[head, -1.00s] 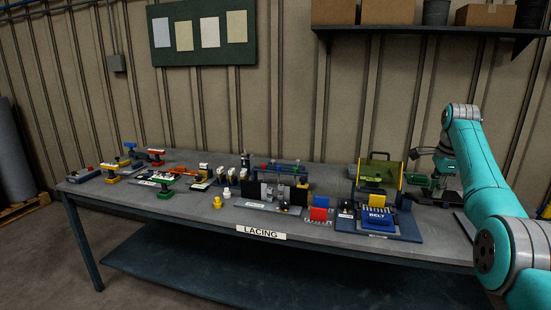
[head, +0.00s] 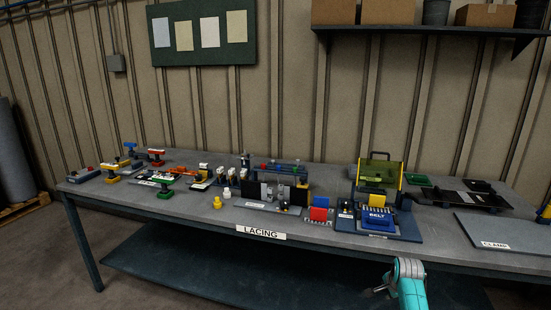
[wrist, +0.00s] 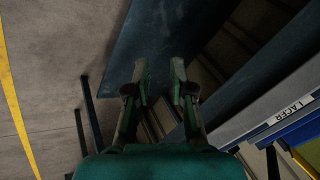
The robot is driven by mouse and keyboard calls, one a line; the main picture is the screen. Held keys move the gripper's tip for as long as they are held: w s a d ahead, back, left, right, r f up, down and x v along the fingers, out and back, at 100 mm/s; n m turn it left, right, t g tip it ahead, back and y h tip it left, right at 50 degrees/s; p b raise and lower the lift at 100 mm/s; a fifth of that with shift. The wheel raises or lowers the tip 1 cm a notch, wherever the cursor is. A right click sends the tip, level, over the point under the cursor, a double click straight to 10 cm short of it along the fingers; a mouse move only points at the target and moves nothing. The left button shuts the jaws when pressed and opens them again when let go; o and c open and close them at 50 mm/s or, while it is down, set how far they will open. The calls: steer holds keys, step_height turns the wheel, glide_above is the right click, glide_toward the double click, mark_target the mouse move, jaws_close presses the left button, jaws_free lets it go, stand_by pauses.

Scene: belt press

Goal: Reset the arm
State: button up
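My teal arm (head: 412,290) shows low at the bottom right of the head view, in front of the bench's front edge. Beyond the fingers lie the bench's dark lower shelf (wrist: 150,40) and the floor.
The bench (head: 215,222) carries a blue belt press (head: 378,218), a CLAMP plate (head: 495,232), and several small tools and parts. The bench's front edge with its label (wrist: 292,108) runs along the right of the wrist view. Floor (wrist: 45,50) lies open at left.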

steer(key=s+a+f+n+t, duration=0.15)
steer(key=s+a+f, duration=0.25)
steer(key=s+f, duration=0.4)
steer(key=s+a+f+n+t, duration=0.1)
steer(key=s+a+f+n, duration=0.1)
steer(key=s+a+f, duration=0.45)
steer(key=s+a+f+n+t, duration=0.1)
steer(key=s+a+f+n, duration=0.1)
steer(key=s, duration=0.9)
steer(key=s+a+f+n+t, duration=0.1)
steer(key=s+a+f+n, duration=0.15)
steer(key=s, duration=0.85)
steer(key=s+a+r+n+t, duration=0.1)
steer(key=s+a+r+n, duration=0.1)
steer(key=s+r, duration=0.6)
steer(key=s+a+r+n+t, duration=0.1)
steer(key=s+a+r, duration=0.15)
steer(key=s, duration=0.85)
steer(key=s+r+n+t, duration=0.1)
steer(key=s+r+n, duration=0.1)
steer(key=s+r, duration=0.4)
steer(key=s+r+n+t+y, duration=0.1)
steer(key=s+r, duration=0.5)
steer(key=r, duration=0.7)
steer(key=shift+a+n, duration=0.4)
steer(key=shift+a, duration=0.05)
steer(key=shift+w+t, duration=0.1)
steer(key=shift+t, duration=0.15)
